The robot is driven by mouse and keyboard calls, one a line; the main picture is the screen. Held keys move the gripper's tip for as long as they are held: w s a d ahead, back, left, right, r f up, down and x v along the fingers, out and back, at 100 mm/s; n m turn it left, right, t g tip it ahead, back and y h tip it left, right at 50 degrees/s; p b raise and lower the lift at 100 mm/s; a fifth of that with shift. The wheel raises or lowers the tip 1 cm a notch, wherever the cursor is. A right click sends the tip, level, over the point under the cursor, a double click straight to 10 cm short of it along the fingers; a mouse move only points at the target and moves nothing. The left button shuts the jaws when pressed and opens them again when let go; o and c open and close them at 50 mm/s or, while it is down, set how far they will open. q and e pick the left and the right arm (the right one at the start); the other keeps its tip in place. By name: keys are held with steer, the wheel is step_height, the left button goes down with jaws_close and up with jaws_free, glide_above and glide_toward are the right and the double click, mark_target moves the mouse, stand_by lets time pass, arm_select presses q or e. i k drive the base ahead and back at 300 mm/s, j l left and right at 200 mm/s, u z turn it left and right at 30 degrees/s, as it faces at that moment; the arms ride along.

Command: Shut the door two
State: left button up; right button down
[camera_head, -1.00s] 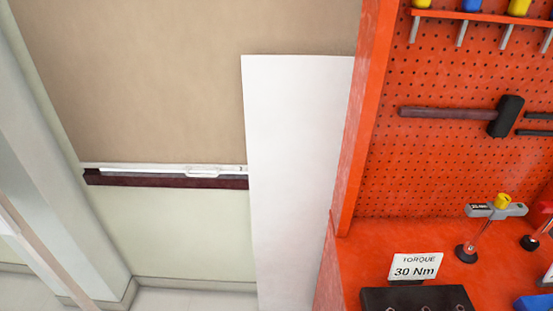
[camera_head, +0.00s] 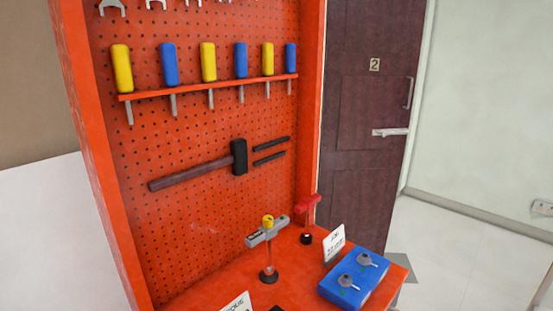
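Door two (camera_head: 365,125) is a dark brown panelled door with a small "2" plate (camera_head: 375,64) near its top. It stands to the right of the orange tool rig in the head view. It has a vertical pull handle (camera_head: 409,92) and a pale lever handle (camera_head: 390,132) near its right edge. The rig hides part of its left side and bottom. I cannot tell for sure how far it stands open. Neither of my grippers is in view.
The orange pegboard rig (camera_head: 205,200) with screwdrivers and a hammer (camera_head: 200,172) fills the middle. Its bench holds torque tools and a blue block (camera_head: 355,280), and juts out before the door. Pale floor (camera_head: 440,250) is clear at right. A white panel (camera_head: 45,240) stands left.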

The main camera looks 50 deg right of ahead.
mark_target(374, 47)
steer(key=z, duration=2.15)
steer(key=i+l+u, duration=0.2)
steer(key=l+u, duration=0.2)
steer(key=i+l+u, duration=0.35)
steer(key=l, duration=0.2)
steer(key=i+l+u, duration=0.15)
steer(key=l, duration=0.2)
steer(key=i+l+u, duration=0.15)
steer(key=l, duration=0.15)
steer(key=i+l+u, duration=0.15)
steer(key=l, duration=0.2)
steer(key=l+u, duration=0.2)
steer(key=l, duration=0.15)
